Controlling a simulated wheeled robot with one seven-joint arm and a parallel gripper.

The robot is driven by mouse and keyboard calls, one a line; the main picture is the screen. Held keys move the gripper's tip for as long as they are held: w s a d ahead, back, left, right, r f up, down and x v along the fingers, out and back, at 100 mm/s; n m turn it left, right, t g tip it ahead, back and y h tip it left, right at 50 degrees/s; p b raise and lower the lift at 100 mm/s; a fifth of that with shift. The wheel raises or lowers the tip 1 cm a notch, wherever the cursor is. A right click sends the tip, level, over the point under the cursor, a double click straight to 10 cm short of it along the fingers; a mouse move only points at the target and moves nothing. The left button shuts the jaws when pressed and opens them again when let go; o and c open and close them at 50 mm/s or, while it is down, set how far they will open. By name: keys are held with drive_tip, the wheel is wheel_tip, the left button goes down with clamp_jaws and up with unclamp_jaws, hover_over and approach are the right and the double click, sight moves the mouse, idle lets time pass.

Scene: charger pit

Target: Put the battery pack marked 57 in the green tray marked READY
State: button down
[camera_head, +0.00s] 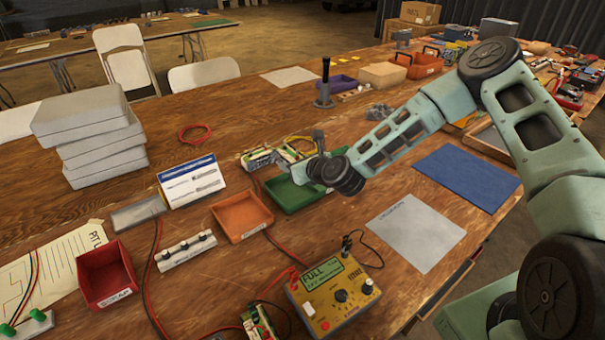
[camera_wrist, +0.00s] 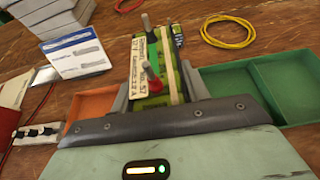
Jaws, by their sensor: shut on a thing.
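The battery pack marked 57 (camera_wrist: 152,75) is green with a cream label, a red terminal and a grey one. My gripper (camera_wrist: 150,104) is shut on it in the wrist view. In the head view my gripper (camera_head: 284,161) is by the far left side of the green tray (camera_head: 284,201), with a pack (camera_head: 256,158) at its tip. The green tray also shows in the wrist view (camera_wrist: 222,79), right of the pack; it has a divider and the visible part is empty. Its READY marking is not readable. The gap under the pack is hidden.
An empty orange tray (camera_head: 242,214) stands left of the green tray. A white-blue sign (camera_head: 192,182), a red tray (camera_head: 106,274) and a yellow meter (camera_head: 334,291) with leads are nearby. A blue mat (camera_head: 467,178) is clear.

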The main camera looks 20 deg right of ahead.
hover_over(294, 196)
wheel_tip(294, 196, down, 5)
drive_tip(key=shift+w+r+p, duration=0.1)
drive_tip(key=shift+p, duration=0.2)
drive_tip(key=shift+f, duration=2.5)
drive_tip(key=shift+f, duration=0.1)
drive_tip(key=c, duration=0.7)
unclamp_jaws()
drive_tip(key=shift+f, duration=0.1)
